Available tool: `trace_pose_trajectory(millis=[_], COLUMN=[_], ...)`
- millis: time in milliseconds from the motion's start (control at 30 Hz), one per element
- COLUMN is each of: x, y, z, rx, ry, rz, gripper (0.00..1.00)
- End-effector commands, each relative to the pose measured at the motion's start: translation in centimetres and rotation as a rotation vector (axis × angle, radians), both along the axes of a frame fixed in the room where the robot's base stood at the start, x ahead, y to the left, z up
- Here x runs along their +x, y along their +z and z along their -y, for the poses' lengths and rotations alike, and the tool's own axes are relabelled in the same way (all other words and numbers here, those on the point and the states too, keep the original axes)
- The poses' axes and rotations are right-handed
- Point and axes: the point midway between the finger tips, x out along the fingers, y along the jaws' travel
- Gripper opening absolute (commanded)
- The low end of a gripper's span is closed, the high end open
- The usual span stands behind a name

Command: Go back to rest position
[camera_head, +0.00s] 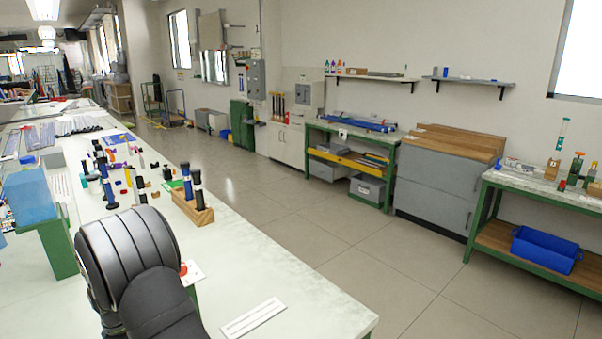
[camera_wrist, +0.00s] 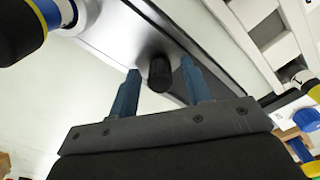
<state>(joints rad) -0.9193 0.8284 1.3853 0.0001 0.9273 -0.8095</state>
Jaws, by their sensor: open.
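In the wrist view my gripper (camera_wrist: 160,66) has its two blue fingers apart. A short black round-ended piece (camera_wrist: 159,76) shows between them, and I cannot tell whether it is nearer or farther than the fingertips. A black rod with blue and yellow bands (camera_wrist: 22,28) is at the upper left, clear of the fingers. In the head view, dark rods stand upright in a wooden block (camera_head: 201,214) on the long bench (camera_head: 262,275). My gripper cannot be made out in the head view; my dark arm covers part of the bench in front.
Several more rods and small coloured parts (camera_head: 107,180) stand on the bench behind the block. A blue box (camera_head: 28,197) is at the left. A white slotted plate (camera_head: 252,317) lies near the front edge. The floor (camera_head: 330,245) to the right is open.

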Motion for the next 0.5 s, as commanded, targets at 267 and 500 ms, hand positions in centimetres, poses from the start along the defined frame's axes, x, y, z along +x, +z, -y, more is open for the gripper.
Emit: trace_pose_trajectory(millis=[267, 500], x=[0.1, 0.3], y=[0.2, 3.0], z=[0.0, 0.2], rx=[0.0, 0.002], ry=[-0.001, -0.001], rz=[0.0, 0.003], gripper=[0.44, 0.44])
